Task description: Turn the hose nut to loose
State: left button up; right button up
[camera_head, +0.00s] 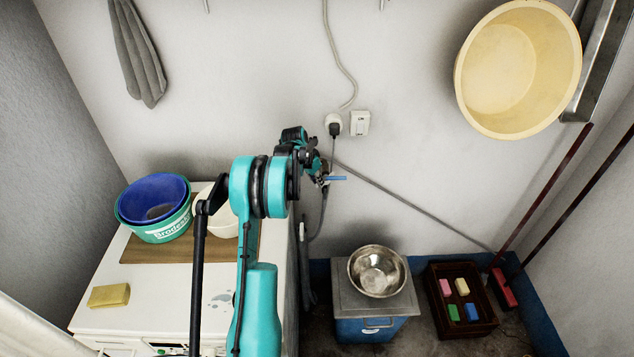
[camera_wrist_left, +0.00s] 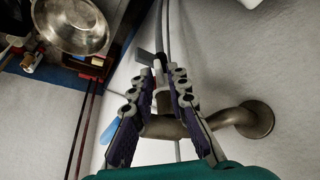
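A metal wall tap (camera_wrist_left: 170,128) with a blue lever (camera_wrist_left: 109,131) shows in the left wrist view. Its pipe comes from a round wall flange at the right. A pale grey fitting with a flat tab (camera_wrist_left: 147,58), seemingly the hose nut, sits at the outlet, where a grey hose (camera_wrist_left: 174,25) leads off. My left gripper (camera_wrist_left: 158,85) is open, its purple-grey fingers either side of the tap outlet; I cannot tell whether they touch it. In the head view the gripper (camera_head: 318,172) is beside the blue lever (camera_head: 336,178), and my teal arm hides most of the tap. My right gripper is not seen.
A white washing machine (camera_head: 150,275) with blue and green basins (camera_head: 155,208) stands left. A steel bowl (camera_head: 378,271) sits on a blue-and-grey box right of it. A dark crate (camera_head: 480,325) is farther right. A socket and plug (camera_head: 334,124) are above the gripper.

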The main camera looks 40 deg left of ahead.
pick_arm(q)
grip_shut()
jog(key=m, duration=0.1)
jog(key=a+m+h, duration=0.1)
jog(key=m, duration=0.1)
jog(key=shift+w, duration=0.2)
grip_release()
jog(key=shift+r, duration=0.1)
jog(key=v, duration=1.2)
jog(key=shift+w+a, duration=0.1)
jog(key=shift+a, duration=0.05)
